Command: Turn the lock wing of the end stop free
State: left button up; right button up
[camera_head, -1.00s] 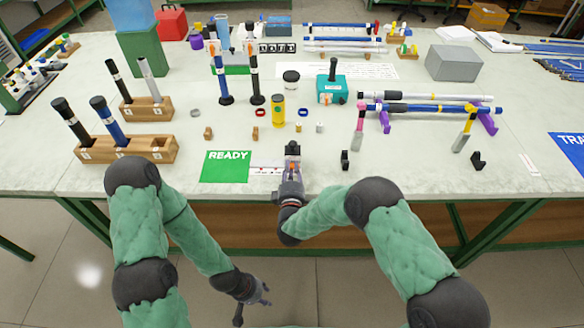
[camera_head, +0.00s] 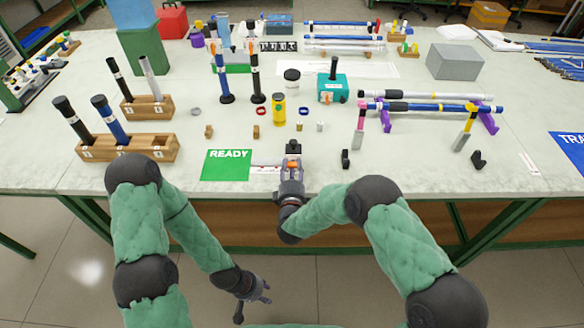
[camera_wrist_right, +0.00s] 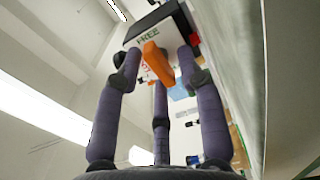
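The end stop is a dark block (camera_head: 293,147) near the table's front edge, with an orange lock wing (camera_head: 293,164) on its near side. In the right wrist view the end stop (camera_wrist_right: 160,27) has a white face marked FREE, with red marks partly hidden behind the wing (camera_wrist_right: 158,63). The wing slants from upper left to lower right. My right gripper (camera_head: 292,168) is at the end stop. Its fingers (camera_wrist_right: 158,72) stand apart around the wing; I cannot tell whether any touches. My left gripper (camera_head: 257,298) hangs empty and open below the table's front edge.
A green READY card (camera_head: 227,165) lies left of the end stop, beside a pale marked strip (camera_head: 264,172). Small black parts (camera_head: 345,158) stand to the right. A yellow bottle (camera_head: 279,109) and small blocks stand behind. A wooden rod holder (camera_head: 150,148) is at left.

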jog(key=shift+s, duration=0.1)
jog(key=s, duration=1.2)
jog(key=shift+w, duration=0.1)
dwell(0.3)
jog(key=s+d+f+m+g+y, duration=0.1)
jog(key=s+d+f+m+g, duration=0.3)
jog(key=f, duration=0.5)
jog(key=s+d+f+m+g+y, duration=0.1)
jog(key=d+f+m+g, duration=0.2)
jog(key=f+m+g, duration=0.4)
jog(key=s+d+f+m+g+y, duration=0.1)
jog(key=s+f+m+g, duration=0.2)
jog(key=s, duration=0.5)
jog(key=s+d+f+m+g+y, duration=0.1)
jog(key=s+d+f+m+g, duration=0.1)
jog(key=s+m, duration=0.4)
jog(key=s+f+g, duration=0.1)
jog(key=s+f, duration=0.1)
jog(key=s, duration=0.1)
jog(key=shift+d+m+g, duration=0.15)
jog(key=shift+m+g, duration=0.15)
